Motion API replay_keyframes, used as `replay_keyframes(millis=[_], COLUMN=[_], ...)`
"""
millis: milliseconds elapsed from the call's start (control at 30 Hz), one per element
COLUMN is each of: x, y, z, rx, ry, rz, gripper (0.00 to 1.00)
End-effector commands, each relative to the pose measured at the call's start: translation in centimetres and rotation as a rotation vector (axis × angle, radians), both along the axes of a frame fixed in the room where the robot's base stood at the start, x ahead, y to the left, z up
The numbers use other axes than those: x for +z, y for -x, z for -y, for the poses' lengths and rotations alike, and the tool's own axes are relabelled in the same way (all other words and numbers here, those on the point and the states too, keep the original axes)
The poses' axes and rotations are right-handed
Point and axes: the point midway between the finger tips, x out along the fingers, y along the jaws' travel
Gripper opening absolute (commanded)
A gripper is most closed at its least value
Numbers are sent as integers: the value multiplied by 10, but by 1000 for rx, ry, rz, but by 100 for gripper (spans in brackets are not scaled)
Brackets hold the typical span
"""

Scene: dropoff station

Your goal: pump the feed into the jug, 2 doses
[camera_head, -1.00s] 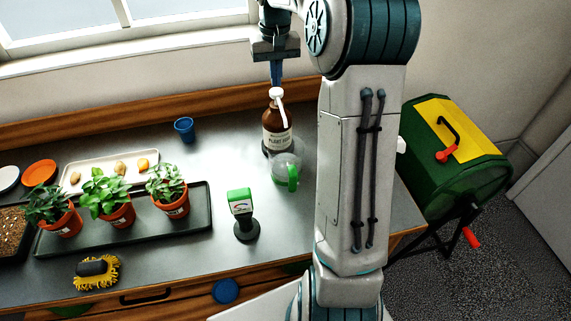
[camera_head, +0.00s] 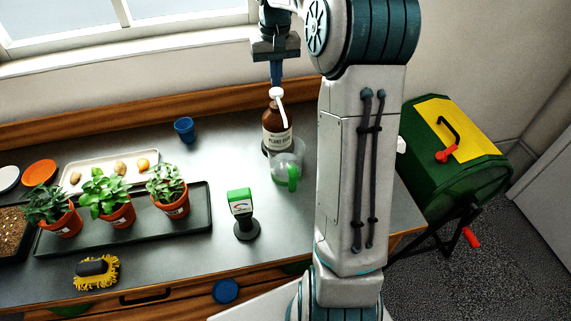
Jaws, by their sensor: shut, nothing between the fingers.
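A brown bottle labelled plant food (camera_head: 277,133) stands upright toward the back right of the bench. Its white pump head (camera_head: 277,94) points down and to the right over a clear jug (camera_head: 284,165) with a green handle. The jug stands just in front of the bottle; whether it holds any liquid is too small to tell. My gripper (camera_head: 277,84) is shut and empty, pointing down, with its fingertips right at the top of the pump head. I cannot tell whether they touch it.
A green-topped stand (camera_head: 241,212) is in front of the jug. Potted plants (camera_head: 167,190) sit in a dark tray (camera_head: 205,225) at left. A blue cup (camera_head: 184,129), a pale tray (camera_head: 85,184) and a yellow brush (camera_head: 97,271) are also there. A green tumbler (camera_head: 440,180) stands beyond the bench's right end.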

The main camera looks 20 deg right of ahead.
Motion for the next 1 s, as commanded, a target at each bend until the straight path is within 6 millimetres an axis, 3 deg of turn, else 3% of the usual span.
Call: replay_keyframes(millis=[1000], x=[-35], y=[0], z=[0], rx=[0], ry=[-1], rz=[-3], gripper=[0])
